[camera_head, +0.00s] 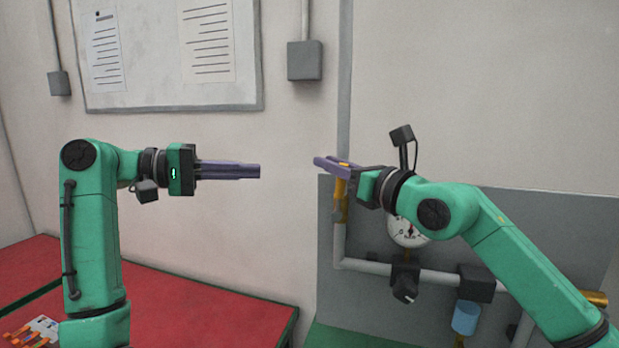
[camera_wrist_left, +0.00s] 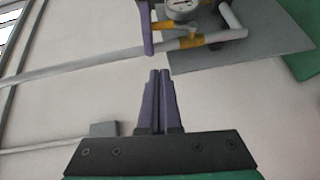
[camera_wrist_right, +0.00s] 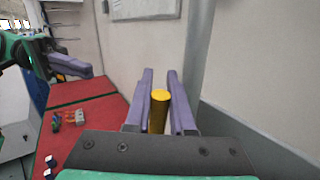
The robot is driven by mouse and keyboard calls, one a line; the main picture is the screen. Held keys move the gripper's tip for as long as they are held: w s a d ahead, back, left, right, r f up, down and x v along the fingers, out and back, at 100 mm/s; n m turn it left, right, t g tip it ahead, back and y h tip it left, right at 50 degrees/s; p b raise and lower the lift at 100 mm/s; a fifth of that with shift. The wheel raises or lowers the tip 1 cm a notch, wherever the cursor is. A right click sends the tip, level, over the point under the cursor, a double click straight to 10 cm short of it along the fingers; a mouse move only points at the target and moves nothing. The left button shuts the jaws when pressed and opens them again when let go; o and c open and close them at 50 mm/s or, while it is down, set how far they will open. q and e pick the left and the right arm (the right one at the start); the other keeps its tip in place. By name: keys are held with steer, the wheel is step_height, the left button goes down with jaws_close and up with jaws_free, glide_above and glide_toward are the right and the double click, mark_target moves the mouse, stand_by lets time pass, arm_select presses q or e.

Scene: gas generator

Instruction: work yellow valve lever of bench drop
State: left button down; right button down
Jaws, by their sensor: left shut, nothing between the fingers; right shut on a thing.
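The yellow valve lever (camera_wrist_right: 159,110) stands between the fingers of my right gripper (camera_wrist_right: 160,74) in the right wrist view, its round end facing the camera. In the head view my right gripper (camera_head: 326,163) is shut on this lever (camera_head: 341,187), at the pipe drop on the grey panel. The fingers hide part of the lever. In the left wrist view the yellow valve fitting (camera_wrist_left: 190,43) shows on the pipe below the gauge. My left gripper (camera_head: 258,171) is shut and empty, pointing right, apart from the lever; its closed fingers (camera_wrist_left: 159,75) show in the left wrist view.
A round gauge (camera_head: 408,231), a pipe (camera_head: 372,266) and a black knob (camera_head: 404,288) sit on the grey panel (camera_head: 548,230) below my right forearm. A red bench top (camera_head: 205,305) lies at the lower left. The wall between the grippers is clear.

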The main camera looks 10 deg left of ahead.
mark_target(338, 179)
arm_select(q)
steer(key=s+d+x, duration=0.1)
steer(key=s+x, duration=0.1)
steer(key=x, duration=1)
steer(key=shift+s+d, duration=0.25)
steer(key=shift+d, duration=0.15)
steer(key=shift+s+d, duration=0.15)
steer(key=shift+d, duration=0.25)
steer(key=shift+s+d+m+g, duration=0.2)
steer(key=shift+d+m+g, duration=0.05)
steer(key=shift+m+g, duration=0.05)
arm_select(e)
steer(key=shift+s+a, duration=0.1)
steer(key=shift+a, duration=0.1)
steer(key=c, duration=1.1)
jaws_free()
steer(key=shift+a, duration=0.1)
arm_select(q)
steer(key=shift+f, duration=0.1)
arm_select(e)
steer(key=shift+o, duration=0.2)
arm_select(q)
steer(key=shift+w, duration=0.1)
